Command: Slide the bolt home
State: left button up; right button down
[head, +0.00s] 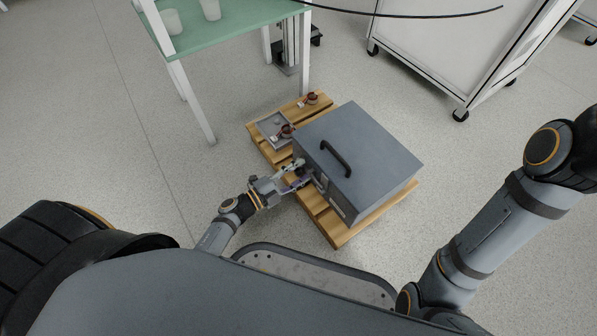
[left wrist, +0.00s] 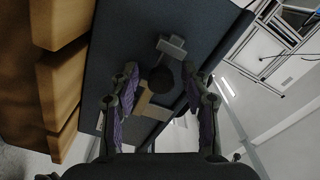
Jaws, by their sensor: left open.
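A grey metal box (head: 365,150) with a black handle (head: 336,158) on top sits on a wooden pallet. My left gripper (head: 303,173) is open at the side face of the box, and its fingers hide part of that face. In the left wrist view, a dark round knob (left wrist: 160,79), apparently the bolt's, shows between the open fingertips (left wrist: 160,72). I cannot tell whether they touch it. A small grey block (left wrist: 172,46) is above the knob, and a tan bracket (left wrist: 150,109) is below it. My right arm shows at the right, but its gripper is out of view.
The pallet (head: 345,236) extends beyond the box. On its far left part are a grey tray (head: 268,125) and two copper-coloured parts (head: 287,131) (head: 312,98). A green-topped table (head: 235,18) stands behind, and a white wheeled cabinet (head: 450,45) stands at back right.

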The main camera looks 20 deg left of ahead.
pick_arm(q)
jog(key=v, duration=1.2)
